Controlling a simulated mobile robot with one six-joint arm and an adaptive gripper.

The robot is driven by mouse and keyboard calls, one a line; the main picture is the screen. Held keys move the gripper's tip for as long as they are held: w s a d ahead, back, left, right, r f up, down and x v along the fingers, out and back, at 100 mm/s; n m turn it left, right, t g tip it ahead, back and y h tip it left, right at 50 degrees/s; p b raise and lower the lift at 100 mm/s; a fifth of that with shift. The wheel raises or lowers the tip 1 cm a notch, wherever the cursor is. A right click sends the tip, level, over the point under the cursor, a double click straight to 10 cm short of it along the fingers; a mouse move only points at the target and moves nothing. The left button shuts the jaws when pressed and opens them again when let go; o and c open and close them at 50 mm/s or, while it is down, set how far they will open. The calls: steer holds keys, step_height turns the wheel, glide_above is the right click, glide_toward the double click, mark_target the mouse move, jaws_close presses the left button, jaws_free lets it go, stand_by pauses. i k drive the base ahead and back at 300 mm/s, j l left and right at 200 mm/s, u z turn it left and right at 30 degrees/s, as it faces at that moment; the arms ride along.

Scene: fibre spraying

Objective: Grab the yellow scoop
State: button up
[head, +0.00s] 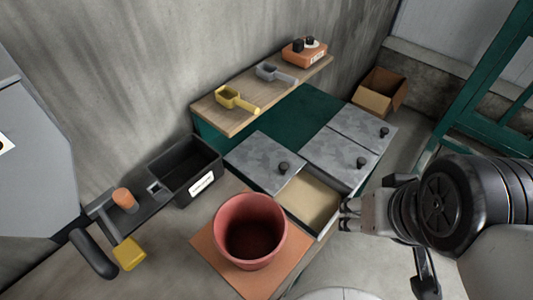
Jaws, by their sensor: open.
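The yellow scoop (236,99) lies on a wooden shelf (212,114) against the wall, its handle pointing right and toward the front. My gripper (347,214) is at the right of the head view, pointing left. It is open and holds nothing that I can see. It is well apart from the scoop, lower in the picture and to the right, beside the open bin compartment. The fingertips are small and dark in this view.
A grey scoop (274,73) and an orange scale-like device (304,52) share the shelf. Below are grey lids with black knobs (266,162), a red bucket (249,231), a black bin (186,170) and a cardboard box (379,92). A green frame (480,90) stands right.

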mark_target(228, 98)
steer(key=i+l+u, duration=0.2)
steer(key=u, duration=0.15)
steer(key=i+l+u, duration=0.15)
steer(key=l+u, duration=0.2)
steer(key=i+l+u, duration=0.15)
steer(key=l+u, duration=0.2)
